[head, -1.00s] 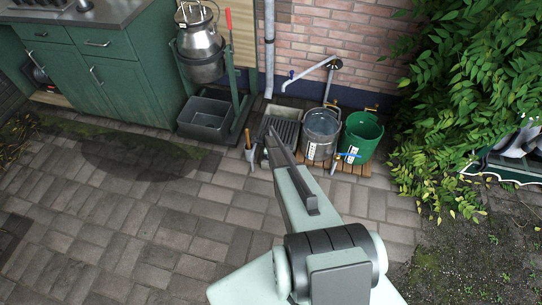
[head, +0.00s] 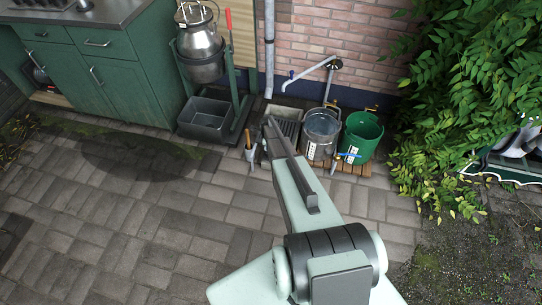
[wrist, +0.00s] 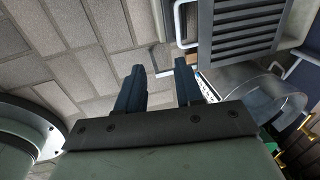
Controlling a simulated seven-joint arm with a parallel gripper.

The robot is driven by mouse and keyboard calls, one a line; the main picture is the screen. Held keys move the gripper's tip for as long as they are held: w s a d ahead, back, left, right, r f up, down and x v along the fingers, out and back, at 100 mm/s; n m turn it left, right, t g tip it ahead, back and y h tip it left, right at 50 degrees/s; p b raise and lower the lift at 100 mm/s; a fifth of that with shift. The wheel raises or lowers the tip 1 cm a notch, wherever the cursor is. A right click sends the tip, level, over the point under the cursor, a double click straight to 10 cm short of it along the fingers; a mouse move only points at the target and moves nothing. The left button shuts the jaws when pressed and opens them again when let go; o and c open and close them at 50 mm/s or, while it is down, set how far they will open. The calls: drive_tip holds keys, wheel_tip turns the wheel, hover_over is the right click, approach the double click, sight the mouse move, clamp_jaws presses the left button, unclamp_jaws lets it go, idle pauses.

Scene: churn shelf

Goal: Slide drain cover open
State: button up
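The drain cover (head: 289,129) is a grey slatted grate by the wall, left of the metal bucket, partly hidden by my arm in the head view. It also shows at the top of the wrist view (wrist: 243,28), with a pale bar handle (wrist: 178,22) on its left side. My gripper (wrist: 159,80) is open in the wrist view, with two dark fingers apart and nothing between them. The fingertips are hard to make out in the head view.
A pale basin (head: 282,110) adjoins the grate. A metal bucket (head: 321,130) and a green bucket (head: 361,138) stand close on its right. A trowel-like tool (head: 249,153) stands at its left. The paving (head: 140,220) in front is clear.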

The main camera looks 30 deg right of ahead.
drive_tip(key=w+d+f, duration=0.1)
drive_tip(key=f, duration=0.3)
drive_tip(key=w+d+f, duration=0.2)
drive_tip(key=f, duration=0.3)
drive_tip(key=w+d+f, duration=0.1)
drive_tip(key=f, duration=0.3)
drive_tip(key=shift+w+d+f, duration=0.2)
drive_tip(key=shift+w+f, duration=0.05)
drive_tip(key=shift+f, duration=0.1)
drive_tip(key=shift+c, duration=0.3)
clamp_jaws()
idle(1.1)
